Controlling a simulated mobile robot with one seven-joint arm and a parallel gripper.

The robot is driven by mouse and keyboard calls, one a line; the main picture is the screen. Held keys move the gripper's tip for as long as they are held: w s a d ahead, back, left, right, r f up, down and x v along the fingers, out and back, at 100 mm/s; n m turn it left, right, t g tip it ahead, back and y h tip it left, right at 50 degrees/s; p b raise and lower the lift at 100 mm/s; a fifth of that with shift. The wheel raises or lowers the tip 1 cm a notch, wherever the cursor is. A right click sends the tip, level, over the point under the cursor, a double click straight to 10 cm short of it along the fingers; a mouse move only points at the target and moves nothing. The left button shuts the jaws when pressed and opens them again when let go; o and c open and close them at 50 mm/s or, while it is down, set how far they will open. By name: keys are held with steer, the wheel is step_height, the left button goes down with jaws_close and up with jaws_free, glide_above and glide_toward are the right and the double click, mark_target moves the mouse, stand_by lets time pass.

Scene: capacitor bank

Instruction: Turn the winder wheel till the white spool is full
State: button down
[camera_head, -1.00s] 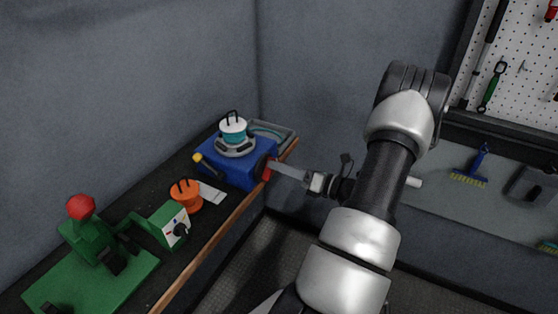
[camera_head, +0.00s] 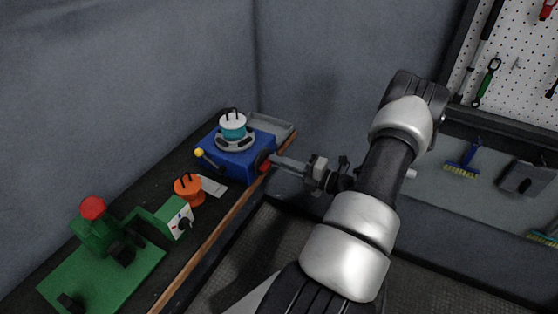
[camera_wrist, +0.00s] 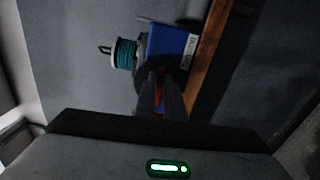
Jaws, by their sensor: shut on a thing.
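The blue winder (camera_head: 238,158) stands near the far end of the bench. The white spool (camera_head: 233,125), wound with teal wire and with a black loop on top, sits on its grey turntable (camera_head: 236,140). The spool also shows in the wrist view (camera_wrist: 124,54), beside the blue body (camera_wrist: 168,45). The winder's dark wheel (camera_head: 265,162) is on the side facing my arm. My gripper (camera_head: 277,163) reaches it from the right and is shut at the wheel, with a red part (camera_wrist: 160,90) between the fingers in the wrist view. The fingers largely hide the grip itself.
A lever with a yellow knob (camera_head: 199,153) sticks out left of the winder. An orange spool (camera_head: 187,189) and a green machine with a red knob (camera_head: 93,208) stand nearer on the bench. A grey tray (camera_head: 270,127) lies behind the winder. A wall closes the left.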

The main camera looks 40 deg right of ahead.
steer(key=shift+f+m, duration=0.1)
steer(key=shift+m, duration=0.3)
steer(key=c, duration=1.8)
jaws_free()
steer(key=shift+c, duration=0.2)
steer(key=b+v, duration=0.1)
steer(key=v, duration=1.6)
steer(key=shift+s+b, duration=0.25)
steer(key=shift+b, duration=0.15)
steer(key=shift+d, duration=0.1)
